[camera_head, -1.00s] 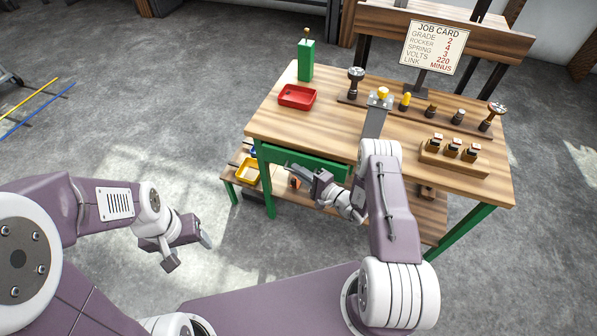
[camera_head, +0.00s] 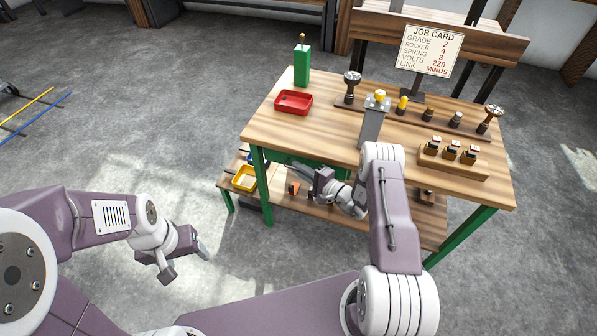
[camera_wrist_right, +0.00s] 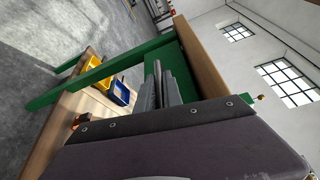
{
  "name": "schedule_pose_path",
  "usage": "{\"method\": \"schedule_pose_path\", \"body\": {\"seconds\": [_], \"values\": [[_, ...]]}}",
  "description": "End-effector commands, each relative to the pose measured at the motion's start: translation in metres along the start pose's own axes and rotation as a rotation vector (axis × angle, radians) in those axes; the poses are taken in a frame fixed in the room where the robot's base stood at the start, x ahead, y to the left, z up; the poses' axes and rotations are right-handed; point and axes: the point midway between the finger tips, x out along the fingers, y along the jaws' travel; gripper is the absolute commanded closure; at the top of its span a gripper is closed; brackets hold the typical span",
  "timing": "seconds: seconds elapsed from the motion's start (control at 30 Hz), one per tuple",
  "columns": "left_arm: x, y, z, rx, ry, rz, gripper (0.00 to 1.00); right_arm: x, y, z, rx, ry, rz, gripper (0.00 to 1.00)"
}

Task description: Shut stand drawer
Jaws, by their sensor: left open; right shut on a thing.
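The green drawer (camera_head: 283,157) sits under the front edge of the wooden-topped stand (camera_head: 262,127). Its front is partly hidden by my right gripper and arm in the head view. My right gripper (camera_head: 297,167) is at the drawer front, its jaws closed. In the right wrist view the two fingers (camera_wrist_right: 158,76) are close together against the green drawer front (camera_wrist_right: 172,62); the handle between them is hidden. My left gripper (camera_head: 186,264) is open and empty over the floor, left of the stand.
On the stand top are a red tray (camera_head: 293,103), a green block (camera_head: 302,65), a grey upright device (camera_head: 372,120), a rack of knobs and a job card (camera_head: 430,50). The lower shelf holds a yellow bin (camera_head: 245,179).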

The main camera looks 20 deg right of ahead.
Motion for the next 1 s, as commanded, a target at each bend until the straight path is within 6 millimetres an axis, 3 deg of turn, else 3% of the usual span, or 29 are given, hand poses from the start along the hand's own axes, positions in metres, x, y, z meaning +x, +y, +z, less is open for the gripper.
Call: {"method": "schedule_pose_path", "body": {"seconds": [0.03,0.1,0.5,0.57,0.8,1.0], "values": [[0.0,0.0,0.0,0.0,0.0,0.0,0.34,0.0,-0.002,-0.004,-0.005,0.01,-0.004,0.84],[0.0,0.0,0.0,0.0,0.0,0.0,0.34,0.0,-0.002,-0.004,-0.005,0.01,-0.005,0.67],[-0.001,0.0,0.0,0.0,0.0,0.0,0.34,-0.002,-0.002,-0.003,-0.003,0.007,-0.003,0.67],[-0.004,0.0,0.0,0.0,0.0,0.0,0.34,-0.01,-0.003,-0.003,-0.001,0.009,-0.003,0.67],[-0.014,0.0,-0.002,0.0,0.0,0.0,0.34,-0.063,-0.003,-0.003,0.0,0.013,-0.003,0.67],[-0.017,0.0,-0.002,0.0,0.0,0.0,0.34,-0.088,-0.002,-0.002,-0.002,0.009,-0.004,0.67]]}}
